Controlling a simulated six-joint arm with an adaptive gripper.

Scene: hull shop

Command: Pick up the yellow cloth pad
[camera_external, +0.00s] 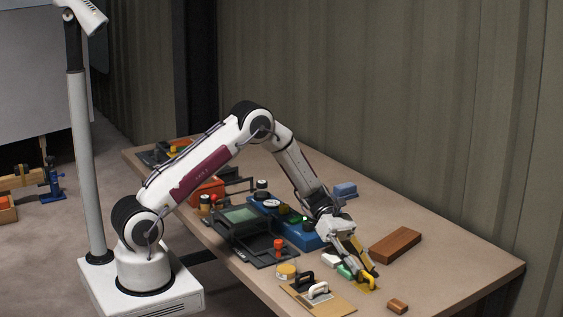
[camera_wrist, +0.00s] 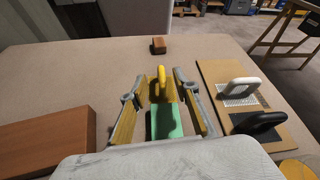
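The yellow cloth pad (camera_external: 368,284) lies near the front of the table, partly hidden by my gripper in the external view. In the wrist view a yellow piece (camera_wrist: 160,82), which I take to be the pad, shows between the fingertips, with a raised brighter yellow part. My gripper (camera_wrist: 160,88) is open, its fingers on either side of the yellow piece with gaps visible. A green block (camera_wrist: 166,122) lies between the fingers, closer to the wrist; it also shows in the external view (camera_external: 344,271). I cannot tell whether the fingers touch the table.
A tan board (camera_external: 334,303) with white- and black-handled tools lies beside my gripper. A large brown block (camera_external: 396,245) is on the other side, and a small brown block (camera_external: 397,306) lies beyond the fingertips. Dark trays (camera_external: 240,225) and a blue case (camera_external: 303,237) stand further back.

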